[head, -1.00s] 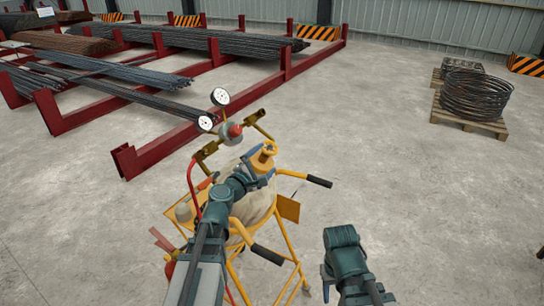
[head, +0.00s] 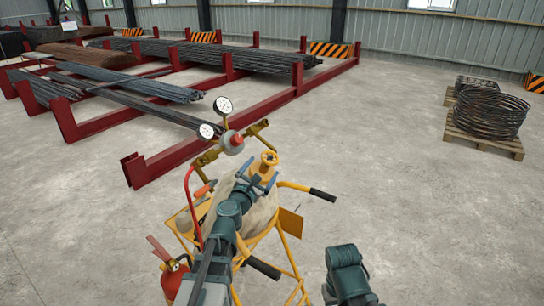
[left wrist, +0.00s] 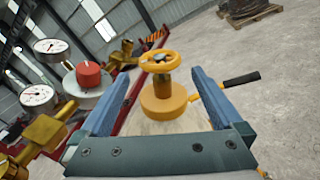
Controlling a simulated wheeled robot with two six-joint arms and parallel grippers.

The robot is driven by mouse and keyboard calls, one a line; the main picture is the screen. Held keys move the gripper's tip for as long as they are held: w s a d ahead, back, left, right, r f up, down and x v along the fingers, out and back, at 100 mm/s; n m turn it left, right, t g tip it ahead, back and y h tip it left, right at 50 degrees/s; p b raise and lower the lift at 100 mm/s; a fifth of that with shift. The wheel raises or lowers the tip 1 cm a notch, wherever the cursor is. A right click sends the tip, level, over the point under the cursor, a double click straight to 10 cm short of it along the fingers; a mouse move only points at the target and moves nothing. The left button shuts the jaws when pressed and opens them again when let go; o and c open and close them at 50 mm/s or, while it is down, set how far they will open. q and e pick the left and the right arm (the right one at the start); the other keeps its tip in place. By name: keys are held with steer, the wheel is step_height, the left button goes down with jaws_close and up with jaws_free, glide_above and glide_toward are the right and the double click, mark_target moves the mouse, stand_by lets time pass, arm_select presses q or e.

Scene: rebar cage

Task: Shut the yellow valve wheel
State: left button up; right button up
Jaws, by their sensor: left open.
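The yellow valve wheel (head: 268,158) sits on top of a yellow cylinder valve on a two-wheeled yellow cart. In the left wrist view the wheel (left wrist: 160,62) is seen from above at a slant, over a round yellow base (left wrist: 163,100). My left gripper (head: 261,180) is open and empty, just on the near side of the wheel. In the left wrist view its blue fingers stand wide apart, with the wheel between and beyond their tips, not visibly touched. My right arm shows at the bottom right of the head view, but its gripper cannot be made out.
Two dial gauges (head: 223,105) and a red knob (head: 237,141) stand close left of the wheel. A cart handle (head: 322,195) sticks out to the right. A fire extinguisher (head: 173,275) hangs at lower left.

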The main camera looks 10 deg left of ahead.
mark_target(275, 159)
arm_select(q)
steer(key=w, duration=0.6)
steer(key=w+d, duration=0.1)
steer(key=w, duration=0.2)
steer(key=shift+w, duration=0.3)
steer(key=shift+c, duration=0.3)
steer(key=c, duration=1.1)
steer(key=shift+r+m+g+h+p, duration=0.1)
steer(key=shift+m+g+h+p, duration=0.4)
steer(key=shift+m+h+p, duration=0.45)
steer(key=m+g+h+p, duration=0.1)
steer(key=h, duration=0.1)
steer(key=m+g+h+p, duration=0.1)
steer(key=g, duration=0.1)
steer(key=shift+d+m+h, duration=0.3)
steer(key=shift+m+h, duration=0.05)
steer(key=shift+s+d+f+m+g+h+p, duration=0.1)
steer(key=shift+f+m+g+h+p, duration=0.05)
steer(key=shift+m+g+h+p, duration=0.35)
steer(key=shift+s+d+f+m+g+h+p, duration=0.15)
steer(key=shift+m+g+h+p, duration=0.2)
steer(key=shift+g, duration=0.25)
steer(key=shift+s+d+f+m+g+h+p, duration=0.1)
steer(key=shift+m+g+h+p, duration=0.15)
steer(key=shift+m+g+h, duration=0.25)
steer(key=shift+s+f+m+g+h+p, duration=0.15)
steer(key=shift+m+g+p, duration=0.15)
steer(key=shift+g, duration=0.4)
